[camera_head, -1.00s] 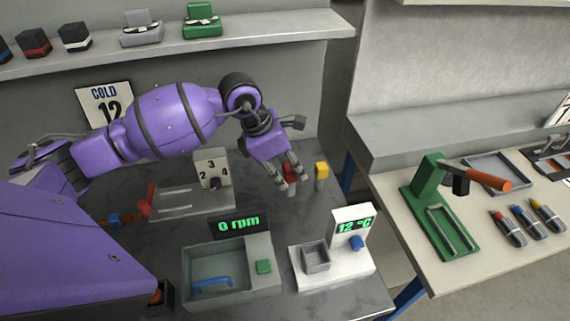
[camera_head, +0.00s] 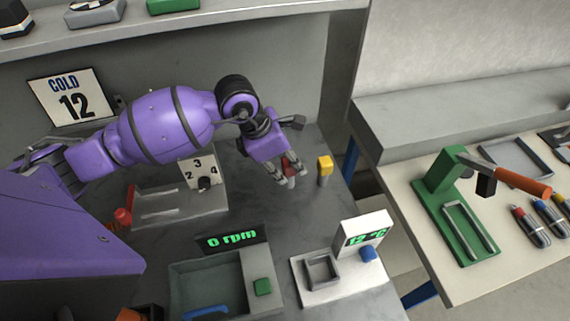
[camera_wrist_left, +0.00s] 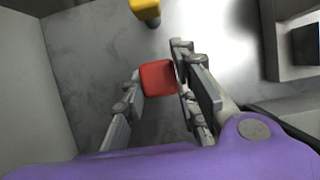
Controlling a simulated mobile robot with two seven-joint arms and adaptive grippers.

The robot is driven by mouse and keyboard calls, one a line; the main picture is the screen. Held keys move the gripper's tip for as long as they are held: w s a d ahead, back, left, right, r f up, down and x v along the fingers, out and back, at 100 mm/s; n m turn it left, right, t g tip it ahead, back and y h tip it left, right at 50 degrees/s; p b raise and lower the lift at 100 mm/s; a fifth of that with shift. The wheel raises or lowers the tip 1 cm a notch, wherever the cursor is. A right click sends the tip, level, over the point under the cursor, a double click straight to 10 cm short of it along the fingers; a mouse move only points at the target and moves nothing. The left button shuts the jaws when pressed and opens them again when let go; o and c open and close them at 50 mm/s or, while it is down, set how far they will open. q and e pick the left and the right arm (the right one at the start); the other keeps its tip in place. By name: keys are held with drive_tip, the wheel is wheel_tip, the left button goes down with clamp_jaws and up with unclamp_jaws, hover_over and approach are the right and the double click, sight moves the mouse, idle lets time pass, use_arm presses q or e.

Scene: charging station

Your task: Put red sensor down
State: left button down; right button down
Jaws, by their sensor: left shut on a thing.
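The red sensor (camera_head: 287,168) is between the fingers of my left gripper (camera_head: 283,176), near the back of the grey bench. In the left wrist view the red sensor's square top (camera_wrist_left: 158,78) sits between the fingertips of my left gripper (camera_wrist_left: 155,92), which is shut on it. The sensor looks upright, with its grey lower part low at the bench surface; I cannot tell whether it touches. A yellow sensor (camera_head: 325,166) stands just to its right, and it also shows in the left wrist view (camera_wrist_left: 146,9). My right gripper is not in view.
A white unit reading 12 °C (camera_head: 325,293) with a square holder stands at the front right. A grey basin unit (camera_head: 185,285) with a 0 rpm display is to its left. A dial unit (camera_head: 200,170) is left of my gripper. Bare bench lies between them.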

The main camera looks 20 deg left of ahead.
sight(282, 167)
use_arm(q)
wheel_tip(282, 167, down, 3)
drive_tip(key=shift+r, duration=0.1)
drive_tip(key=shift+w+a, duration=0.15)
drive_tip(key=shift+a, duration=0.15)
drive_tip(key=shift+d, duration=0.2)
drive_tip(key=shift+f+b, duration=0.2)
drive_tip(key=shift+b, duration=0.1)
drive_tip(key=c, duration=1.4)
unclamp_jaws()
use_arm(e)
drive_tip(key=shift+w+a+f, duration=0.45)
